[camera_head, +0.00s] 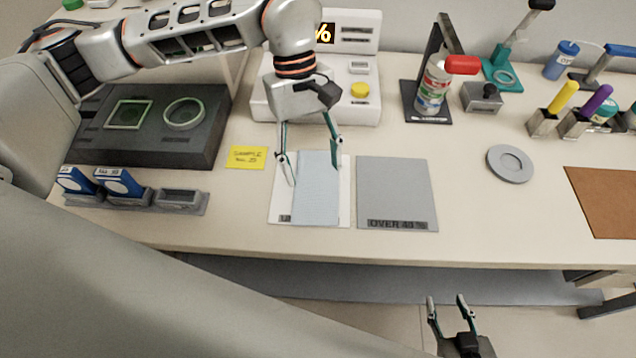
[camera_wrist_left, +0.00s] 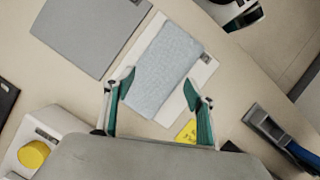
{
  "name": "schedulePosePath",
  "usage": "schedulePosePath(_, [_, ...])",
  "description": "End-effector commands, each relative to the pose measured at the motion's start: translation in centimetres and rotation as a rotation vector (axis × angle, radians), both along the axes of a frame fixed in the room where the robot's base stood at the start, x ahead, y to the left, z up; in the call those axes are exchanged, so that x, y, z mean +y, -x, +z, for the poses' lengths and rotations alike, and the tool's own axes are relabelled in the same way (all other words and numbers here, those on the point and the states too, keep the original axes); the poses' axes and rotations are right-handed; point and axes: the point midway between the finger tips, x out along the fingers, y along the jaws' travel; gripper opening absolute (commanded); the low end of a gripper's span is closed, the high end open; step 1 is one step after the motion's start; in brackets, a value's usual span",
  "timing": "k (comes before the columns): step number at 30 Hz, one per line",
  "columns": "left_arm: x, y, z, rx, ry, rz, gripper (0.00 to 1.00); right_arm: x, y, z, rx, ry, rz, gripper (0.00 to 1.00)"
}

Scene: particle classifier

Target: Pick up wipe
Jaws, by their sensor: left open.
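The wipe (camera_head: 316,188) is a light blue cloth lying flat on a white sheet (camera_head: 344,212) on the table. It also shows in the left wrist view (camera_wrist_left: 163,72), between and beyond my fingertips. My left gripper (camera_head: 311,160) is open above the far part of the wipe, its fingers spread to either side. The left wrist view shows the same open left gripper (camera_wrist_left: 157,95) with nothing between its fingers. My right gripper (camera_head: 449,303) is open and empty in front of the table, below its front edge.
A grey sheet marked "OVER 40 %" (camera_head: 397,192) lies right of the wipe. A yellow note (camera_head: 247,158) lies to its left. A white device with a yellow knob (camera_head: 359,90) stands behind. A tray of blue boxes (camera_head: 135,203) sits left. A grey disc (camera_head: 510,164) lies right.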

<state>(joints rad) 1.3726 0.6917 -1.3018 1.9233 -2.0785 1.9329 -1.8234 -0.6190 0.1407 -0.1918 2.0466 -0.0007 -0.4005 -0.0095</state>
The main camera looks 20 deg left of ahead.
Motion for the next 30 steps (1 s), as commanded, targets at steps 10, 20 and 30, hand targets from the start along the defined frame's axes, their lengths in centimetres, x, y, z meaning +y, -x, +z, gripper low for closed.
schedulePosePath(10, [-0.5,0.6,-2.1,-0.001,0.000,0.000,0.56,-0.1,0.1,-0.6,0.006,0.009,0.003,0.40])
schedulePosePath(20, [-0.6,0.6,-2.1,-0.003,0.000,0.001,0.56,-0.1,0.1,-0.5,0.005,0.008,0.002,0.40])
schedulePosePath(30, [-0.6,0.6,-2.3,-0.001,-0.001,0.000,0.34,-0.1,0.3,-0.8,0.010,0.008,0.003,0.40])
